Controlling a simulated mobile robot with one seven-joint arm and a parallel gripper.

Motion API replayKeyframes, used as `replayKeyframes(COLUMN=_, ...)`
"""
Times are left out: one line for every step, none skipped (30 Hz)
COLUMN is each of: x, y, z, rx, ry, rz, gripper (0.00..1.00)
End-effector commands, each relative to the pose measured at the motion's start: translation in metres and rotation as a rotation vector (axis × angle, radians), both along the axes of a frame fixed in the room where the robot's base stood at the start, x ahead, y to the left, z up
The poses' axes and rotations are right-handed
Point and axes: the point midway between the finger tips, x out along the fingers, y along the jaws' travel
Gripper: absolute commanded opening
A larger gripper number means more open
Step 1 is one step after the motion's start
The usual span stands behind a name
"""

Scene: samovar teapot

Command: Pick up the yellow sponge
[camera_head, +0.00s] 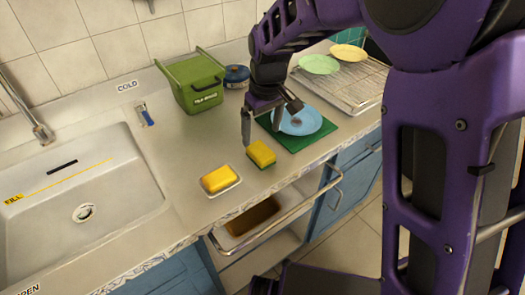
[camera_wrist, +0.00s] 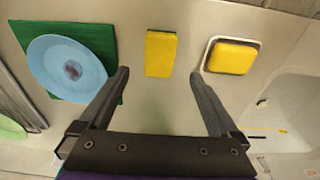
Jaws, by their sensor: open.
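The yellow sponge (camera_head: 261,153), with a green underside, lies on the counter just left of the green mat. In the wrist view the sponge (camera_wrist: 161,54) lies beyond the fingertips, in line with the gap between them. A second yellow block (camera_head: 217,179) sits in a small white dish (camera_head: 229,190) to its left; it also shows in the wrist view (camera_wrist: 230,57). My gripper (camera_head: 270,126) is open and empty, above the counter near the sponge and the mat. In the wrist view my gripper (camera_wrist: 160,75) shows both fingers spread apart.
A blue plate (camera_head: 312,122) with a brownish spot lies on the green mat (camera_head: 328,128). A green bin (camera_head: 190,84) and a blue tin (camera_head: 236,77) stand behind. The sink (camera_head: 75,190) is at left. A drawer (camera_head: 252,217) is open below the counter edge.

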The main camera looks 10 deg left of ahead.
Motion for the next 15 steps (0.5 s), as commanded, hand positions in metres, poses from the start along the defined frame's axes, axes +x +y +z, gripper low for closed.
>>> replayKeyframes(x=0.0, y=0.0, z=-0.011, rx=-0.002, ry=0.003, rz=-0.001, gripper=0.97)
replayKeyframes(x=0.001, y=0.001, z=-0.015, rx=-0.002, ry=0.003, rz=-0.001, gripper=0.97)
replayKeyframes(x=0.002, y=0.001, z=-0.019, rx=-0.001, ry=0.001, rz=-0.002, gripper=0.97)
replayKeyframes(x=0.002, y=0.002, z=-0.022, rx=-0.001, ry=0.001, rz=-0.002, gripper=0.97)
replayKeyframes(x=0.002, y=0.002, z=-0.024, rx=-0.001, ry=0.001, rz=-0.002, gripper=0.97)
replayKeyframes(x=0.002, y=0.002, z=-0.026, rx=-0.001, ry=0.001, rz=-0.002, gripper=0.97)
replayKeyframes(x=0.002, y=0.002, z=-0.027, rx=-0.001, ry=0.001, rz=-0.002, gripper=0.97)
replayKeyframes(x=0.002, y=0.002, z=-0.028, rx=0.0, ry=0.0, rz=-0.002, gripper=0.97)
replayKeyframes(x=0.003, y=0.002, z=-0.03, rx=0.0, ry=0.0, rz=-0.002, gripper=0.97)
replayKeyframes(x=0.003, y=0.002, z=-0.031, rx=0.0, ry=-0.001, rz=-0.002, gripper=0.97)
replayKeyframes(x=0.003, y=0.002, z=-0.033, rx=0.0, ry=0.0, rz=-0.002, gripper=0.97)
replayKeyframes(x=0.002, y=0.002, z=-0.037, rx=-0.001, ry=0.001, rz=-0.001, gripper=0.97)
replayKeyframes(x=0.002, y=0.002, z=-0.041, rx=-0.001, ry=0.001, rz=-0.001, gripper=0.97)
replayKeyframes(x=0.002, y=0.003, z=-0.045, rx=-0.002, ry=0.002, rz=0.0, gripper=0.97)
replayKeyframes(x=0.002, y=0.003, z=-0.052, rx=-0.003, ry=0.003, rz=0.0, gripper=0.97)
